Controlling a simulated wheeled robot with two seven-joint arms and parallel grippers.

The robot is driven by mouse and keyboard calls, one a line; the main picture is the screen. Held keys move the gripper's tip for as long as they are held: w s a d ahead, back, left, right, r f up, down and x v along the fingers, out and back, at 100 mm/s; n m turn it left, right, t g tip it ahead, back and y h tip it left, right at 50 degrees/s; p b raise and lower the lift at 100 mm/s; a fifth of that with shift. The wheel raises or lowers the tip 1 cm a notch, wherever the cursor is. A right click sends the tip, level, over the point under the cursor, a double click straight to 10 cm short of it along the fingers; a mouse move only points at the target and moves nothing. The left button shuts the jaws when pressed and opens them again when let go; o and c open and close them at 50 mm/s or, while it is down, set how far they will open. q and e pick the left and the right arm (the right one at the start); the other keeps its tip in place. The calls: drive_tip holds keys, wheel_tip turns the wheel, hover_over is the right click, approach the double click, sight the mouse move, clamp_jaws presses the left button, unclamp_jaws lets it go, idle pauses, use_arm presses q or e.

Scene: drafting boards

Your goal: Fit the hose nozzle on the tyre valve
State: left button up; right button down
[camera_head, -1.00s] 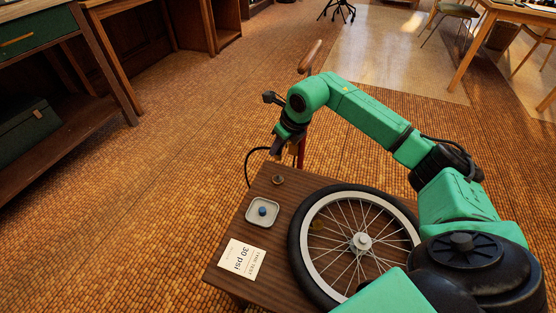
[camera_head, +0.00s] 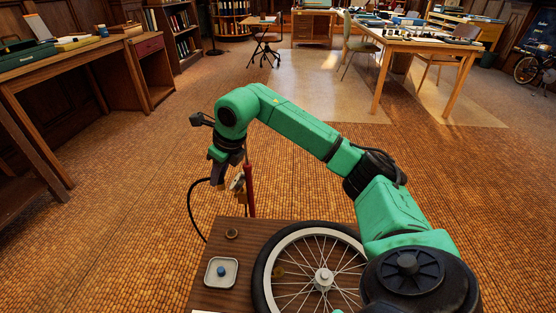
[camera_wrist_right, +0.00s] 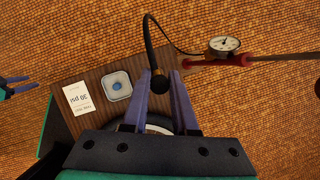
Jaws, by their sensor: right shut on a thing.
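My right gripper (camera_head: 228,160) is above the far left of the small wooden table, pointing down. In the right wrist view its two purple fingers (camera_wrist_right: 168,95) are shut on the dark nozzle (camera_wrist_right: 160,84) at the end of a black hose (camera_wrist_right: 149,38). The spoked wheel with its black tyre (camera_head: 262,285) lies flat on the table, to the right of and below the gripper. I cannot make out the tyre valve clearly. The nozzle is apart from the wheel. My left gripper (camera_wrist_right: 26,82) shows open and empty at the wrist view's left edge.
The red pump (camera_head: 249,190) stands beyond the table; its gauge (camera_wrist_right: 224,44) shows in the wrist view. A pressure card (camera_wrist_right: 79,97) lies beside the tray.

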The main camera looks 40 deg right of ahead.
wheel_tip(320, 180, up, 2)
drive_tip(key=shift+r+p, duration=0.1)
drive_tip(key=shift+p, duration=0.85)
use_arm(q)
drive_tip(key=shift+r, duration=0.95)
use_arm(e)
drive_tip(key=shift+f, duration=0.2)
drive_tip(key=shift+s+f+b, duration=0.1)
drive_tip(key=shift+s+b, duration=0.1)
drive_tip(key=shift+b, duration=0.15)
use_arm(q)
wheel_tip(320, 180, down, 17)
drive_tip(key=b, duration=1.6)
use_arm(e)
drive_tip(key=s, duration=2.1)
drive_tip(key=shift+d, duration=0.2)
use_arm(q)
wheel_tip(320, 180, down, 14)
drive_tip(key=b, duration=1.4)
drive_tip(key=shift+b, duration=0.3)
use_arm(e)
wheel_tip(320, 180, down, 14)
drive_tip(key=shift+r, duration=0.1)
